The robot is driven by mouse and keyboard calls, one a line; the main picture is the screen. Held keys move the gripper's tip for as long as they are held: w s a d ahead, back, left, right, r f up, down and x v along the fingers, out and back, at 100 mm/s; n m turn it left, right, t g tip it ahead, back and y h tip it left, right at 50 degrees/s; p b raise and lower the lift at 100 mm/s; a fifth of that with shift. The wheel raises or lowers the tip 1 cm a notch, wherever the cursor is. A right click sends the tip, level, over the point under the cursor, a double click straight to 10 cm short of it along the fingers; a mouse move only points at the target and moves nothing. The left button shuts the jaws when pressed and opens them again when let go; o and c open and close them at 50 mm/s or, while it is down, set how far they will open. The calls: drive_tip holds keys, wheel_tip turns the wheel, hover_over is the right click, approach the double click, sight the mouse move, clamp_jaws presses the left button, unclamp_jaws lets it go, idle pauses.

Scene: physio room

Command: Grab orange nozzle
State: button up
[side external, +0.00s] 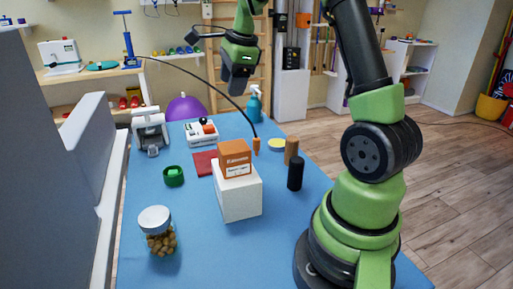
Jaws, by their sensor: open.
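The orange nozzle (256,146) is a small upright piece at the end of a thin black hose (205,80). The hose arcs across from a blue hand pump (129,48) at the back left. The nozzle shows at the far right part of the blue table, behind the orange box; I cannot tell whether it touches the table. My gripper (237,90) is above and behind the table, pointing down, higher in the picture than the nozzle and slightly left of it. It is open and apart from the nozzle. Its fingers are dark and small here.
An orange box (235,158) sits on a white block (238,198) mid-table. A jar (158,232), green container (174,177) and spray bottle (254,105) also stand around.

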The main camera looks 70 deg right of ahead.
drive_tip(key=d+f+m+g, duration=0.1)
drive_tip(key=d+f+m, duration=0.5)
drive_tip(key=d+f, duration=0.15)
drive_tip(key=m, duration=0.4)
hover_over(257, 138)
drive_tip(key=s, duration=0.1)
drive_tip(key=s+x, duration=0.1)
drive_tip(key=x, duration=0.4)
drive_tip(key=shift+g, duration=0.3)
drive_tip(key=f, duration=0.4)
drive_tip(key=shift+w+d+f, duration=0.2)
drive_tip(key=shift+d+f, duration=0.1)
drive_tip(key=f, duration=0.3)
drive_tip(key=w+f, duration=0.1)
drive_tip(key=f, duration=0.1)
drive_tip(key=shift+a+f, duration=0.3)
drive_tip(key=shift+a, duration=0.05)
drive_tip(key=shift+c, duration=0.2)
drive_tip(key=c, duration=1)
